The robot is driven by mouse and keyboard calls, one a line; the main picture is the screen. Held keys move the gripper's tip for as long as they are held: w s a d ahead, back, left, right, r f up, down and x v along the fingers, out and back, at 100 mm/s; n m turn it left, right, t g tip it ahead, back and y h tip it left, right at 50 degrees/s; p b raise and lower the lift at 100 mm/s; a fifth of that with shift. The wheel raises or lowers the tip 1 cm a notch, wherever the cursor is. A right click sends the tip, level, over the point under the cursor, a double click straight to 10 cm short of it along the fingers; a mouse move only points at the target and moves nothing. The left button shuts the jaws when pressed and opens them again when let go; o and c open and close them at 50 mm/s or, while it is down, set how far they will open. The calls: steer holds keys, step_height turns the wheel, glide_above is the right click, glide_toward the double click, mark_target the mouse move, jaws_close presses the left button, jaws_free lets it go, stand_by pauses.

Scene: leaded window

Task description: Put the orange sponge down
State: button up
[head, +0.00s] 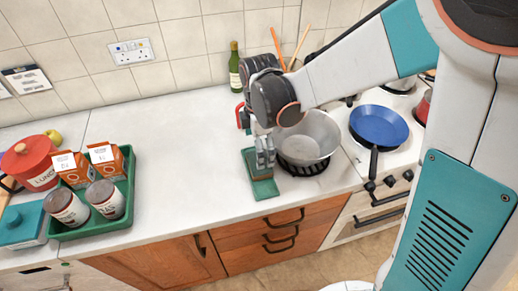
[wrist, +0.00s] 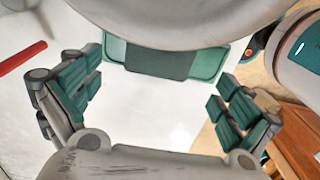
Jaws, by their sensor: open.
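I see no orange sponge in either view. My gripper (head: 265,160) points down over a small green tray (head: 264,189) on the white worktop. In the wrist view its two padded fingers (wrist: 158,100) stand wide apart with nothing between them. The green tray (wrist: 208,65) shows beyond them at the top, with a darker grey-green rectangle across its middle. I cannot tell whether that is a separate thing. The gripper hides part of the tray in the head view.
A metal pot (head: 318,135) stands right of the tray, and a blue pan (head: 379,124) on the stove. A green bottle (head: 234,68) is behind. A larger green tray (head: 125,190) at left holds cartons and tins. The worktop between is clear.

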step_height(320, 180, up, 6)
steer(key=p, duration=0.3)
steer(key=shift+f, duration=0.15)
